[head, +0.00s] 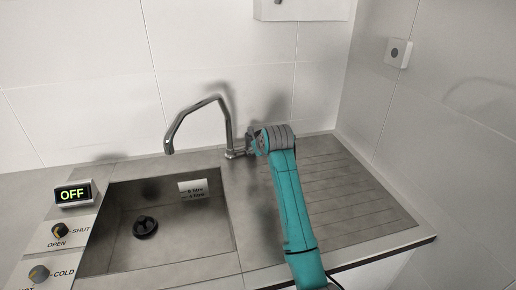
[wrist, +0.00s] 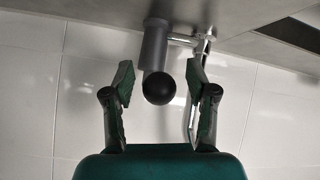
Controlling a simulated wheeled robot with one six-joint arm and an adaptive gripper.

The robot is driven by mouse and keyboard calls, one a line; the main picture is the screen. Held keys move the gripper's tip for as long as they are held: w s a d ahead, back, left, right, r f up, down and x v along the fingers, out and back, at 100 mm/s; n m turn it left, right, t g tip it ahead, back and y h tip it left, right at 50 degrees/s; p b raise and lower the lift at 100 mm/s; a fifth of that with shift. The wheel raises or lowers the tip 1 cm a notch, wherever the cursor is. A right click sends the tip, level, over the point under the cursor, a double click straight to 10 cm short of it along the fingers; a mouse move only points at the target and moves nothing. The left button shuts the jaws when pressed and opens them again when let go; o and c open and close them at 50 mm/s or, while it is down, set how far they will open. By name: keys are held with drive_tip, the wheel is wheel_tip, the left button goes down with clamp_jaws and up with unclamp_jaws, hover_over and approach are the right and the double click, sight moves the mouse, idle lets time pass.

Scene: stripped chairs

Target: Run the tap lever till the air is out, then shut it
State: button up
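The chrome tap (head: 228,118) stands behind the sink, its spout arching to the left over the basin. No water shows at the spout. In the wrist view, a grey cylinder (wrist: 154,45) with a black ball end (wrist: 159,88) juts from the tap's side fitting; it appears to be the lever. My gripper (wrist: 160,80) is open, one finger on each side of the black ball, with visible gaps and no contact seen. In the head view my gripper (head: 258,143) is at the tap's base, and my arm hides the lever.
The sink basin (head: 205,235) has a dark drain (head: 145,227) and a small label (head: 193,188). A ribbed drainboard (head: 345,195) lies to the right. An OFF display (head: 73,193), an OPEN/SHUT knob (head: 60,230) and a COLD knob (head: 39,273) sit at left. Walls close in behind and right.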

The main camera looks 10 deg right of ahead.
drive_tip(key=v, duration=1.2)
